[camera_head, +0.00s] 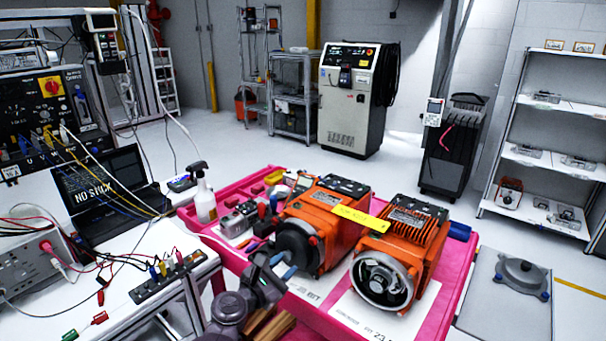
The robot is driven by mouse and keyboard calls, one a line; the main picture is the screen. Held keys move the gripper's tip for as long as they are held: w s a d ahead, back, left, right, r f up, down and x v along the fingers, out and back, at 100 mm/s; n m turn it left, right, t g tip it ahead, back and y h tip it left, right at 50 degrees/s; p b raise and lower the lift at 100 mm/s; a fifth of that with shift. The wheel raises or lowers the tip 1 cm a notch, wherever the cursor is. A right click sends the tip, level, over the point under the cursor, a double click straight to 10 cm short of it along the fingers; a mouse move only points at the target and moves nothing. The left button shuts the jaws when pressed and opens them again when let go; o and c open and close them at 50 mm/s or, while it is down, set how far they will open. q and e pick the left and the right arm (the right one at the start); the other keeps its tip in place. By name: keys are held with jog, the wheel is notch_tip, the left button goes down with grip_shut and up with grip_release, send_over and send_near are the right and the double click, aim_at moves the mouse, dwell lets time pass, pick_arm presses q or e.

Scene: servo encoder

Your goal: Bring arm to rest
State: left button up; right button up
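My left gripper (284,266) is low in the middle of the head view, at the end of my dark grey arm. Its two blue-tipped fingers look apart, with nothing seen between them. It is over the near left part of the pink cart (458,290), in front of an orange servo motor (331,208) with a dark round face. I cannot tell whether it touches the motor. A second orange motor (408,240) stands to the right, its silver ring facing me. My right gripper is not in view.
A spray bottle (204,197) stands at the cart's left end. The left bench (96,318) holds a laptop (105,190), cables and a power strip. A shelf rack (555,110) and a floor plate (505,305) are right. Open floor lies behind the cart.

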pick_arm(q)
jog(key=s+a+f+m+y, duration=0.2)
jog(key=s+a+m+y, duration=0.3)
jog(key=m, duration=0.5)
jog(key=s+a+f+m+y, duration=0.35)
jog(key=a+m, duration=0.45)
jog(key=m, duration=0.3)
jog(key=s+a+f+m+g, duration=0.1)
jog(key=s+a+f, duration=0.1)
jog(key=s+f, duration=0.2)
jog(key=s+a+f+m+g+y, duration=0.1)
jog(key=s+a+f, duration=0.2)
jog(key=s, duration=0.8)
jog(key=s+a+f+m+g+y+b, duration=0.1)
jog(key=s+a+f+m, duration=0.1)
jog(key=s+f, duration=0.3)
jog(key=s+a, duration=0.1)
jog(key=s, duration=0.2)
jog(key=shift+o, duration=0.3)
jog(key=shift+s, duration=0.1)
